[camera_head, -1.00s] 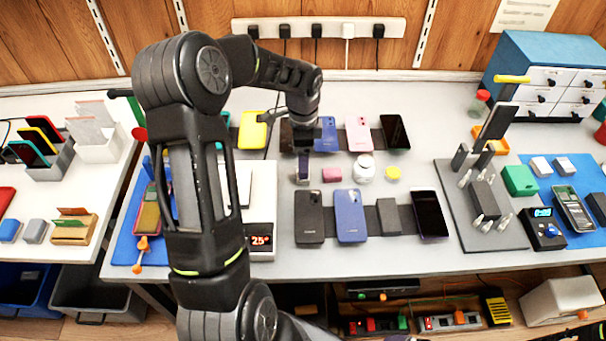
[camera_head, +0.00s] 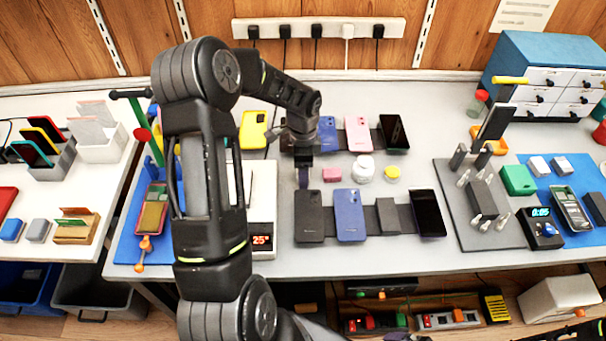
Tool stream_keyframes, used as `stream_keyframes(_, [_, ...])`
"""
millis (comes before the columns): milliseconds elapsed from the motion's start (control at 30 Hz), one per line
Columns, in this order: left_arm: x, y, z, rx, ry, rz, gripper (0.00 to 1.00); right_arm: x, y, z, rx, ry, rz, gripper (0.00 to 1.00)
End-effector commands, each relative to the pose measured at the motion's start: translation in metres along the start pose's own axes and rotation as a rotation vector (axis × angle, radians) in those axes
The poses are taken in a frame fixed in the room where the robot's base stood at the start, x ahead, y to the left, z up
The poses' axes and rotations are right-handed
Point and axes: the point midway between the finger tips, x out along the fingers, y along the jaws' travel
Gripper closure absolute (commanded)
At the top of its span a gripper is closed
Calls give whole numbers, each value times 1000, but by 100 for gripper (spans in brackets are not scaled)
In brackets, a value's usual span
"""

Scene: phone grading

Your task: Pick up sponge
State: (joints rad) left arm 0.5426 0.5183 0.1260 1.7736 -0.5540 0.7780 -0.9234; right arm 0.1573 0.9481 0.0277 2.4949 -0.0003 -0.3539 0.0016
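A small pink block (camera_head: 332,174), which I take to be the sponge, lies flat on the grey table between the two rows of phones. My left gripper (camera_head: 303,184) points down just left of the pink block, with a small gap between them in the picture. Its fingers show edge-on as one narrow strip, so I cannot tell whether they are open or shut, or whether they hold anything. The fingertips are close above the dark phone (camera_head: 309,222) in the front row.
A white jar (camera_head: 363,168) and a small yellow-lidded pot (camera_head: 392,173) stand right of the pink block. A blue phone (camera_head: 350,216) lies in front of it. A white scale (camera_head: 263,195) is to the left, and a grey fixture plate (camera_head: 451,190) to the right.

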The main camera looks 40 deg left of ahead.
Motion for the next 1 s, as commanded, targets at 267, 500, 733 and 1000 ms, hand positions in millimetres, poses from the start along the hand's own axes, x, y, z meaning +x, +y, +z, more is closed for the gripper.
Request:
stream_keyframes(267, [0, 0, 0, 0, 0, 0, 31, 0, 0, 0, 0, 0, 0, 0])
stream_keyframes(500, [0, 0, 0, 0, 0, 0, 50, 0, 0, 0, 0, 0, 0, 0])
stream_keyframes(733, [0, 0, 0, 0, 0, 0, 69, 0, 0, 0, 0, 0, 0, 0])
stream_keyframes(1000, [0, 0, 0, 0, 0, 0, 91, 0, 0, 0, 0, 0, 0, 0])
